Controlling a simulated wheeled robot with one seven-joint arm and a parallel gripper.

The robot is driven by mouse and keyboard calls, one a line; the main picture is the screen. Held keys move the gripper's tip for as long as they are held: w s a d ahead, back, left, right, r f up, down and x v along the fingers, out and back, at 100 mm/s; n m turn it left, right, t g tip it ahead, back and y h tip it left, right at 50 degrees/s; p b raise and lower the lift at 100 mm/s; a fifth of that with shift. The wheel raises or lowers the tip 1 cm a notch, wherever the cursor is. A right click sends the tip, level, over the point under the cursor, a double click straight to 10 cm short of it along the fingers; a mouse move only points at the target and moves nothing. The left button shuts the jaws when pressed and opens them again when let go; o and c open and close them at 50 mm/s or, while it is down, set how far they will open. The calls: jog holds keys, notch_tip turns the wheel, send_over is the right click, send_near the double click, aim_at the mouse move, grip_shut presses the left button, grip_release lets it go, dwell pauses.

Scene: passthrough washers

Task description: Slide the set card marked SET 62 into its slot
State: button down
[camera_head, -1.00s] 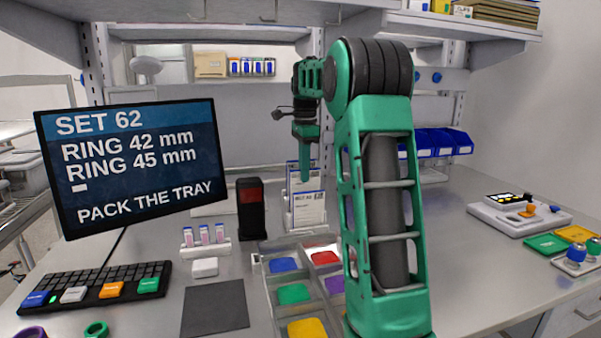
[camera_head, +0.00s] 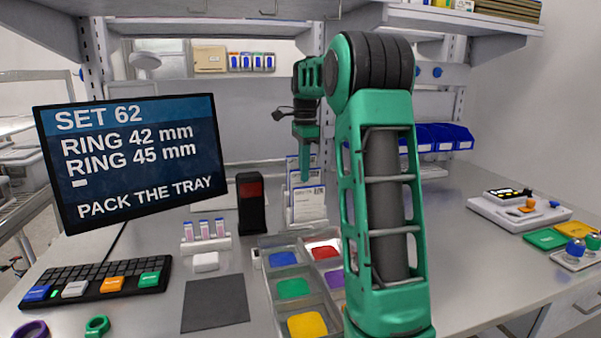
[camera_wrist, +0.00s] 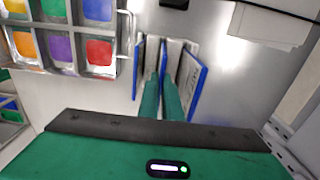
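Upright cards with blue edges stand in a small rack behind the tray. In the head view the front card (camera_head: 309,206) faces me with small print that I cannot read, so I cannot tell which one is marked SET 62. My gripper (camera_head: 304,176) points down at the tops of the cards behind it. In the wrist view my gripper's green fingers (camera_wrist: 162,85) are close together, with the blue-edged middle card (camera_wrist: 164,55) between them. They look shut on it. The right-hand card (camera_wrist: 199,92) stands beside them, apart. The lower part of the held card is hidden.
A divided tray (camera_head: 262,290) with coloured pieces stands in front of the rack. A black post with a red panel (camera_head: 251,193) and small vials (camera_head: 204,229) stand to the left. The screen (camera_head: 130,165) reads SET 62.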

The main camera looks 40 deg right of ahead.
jog(key=c, duration=1.3)
grip_release()
jog(key=shift+r, duration=4.5)
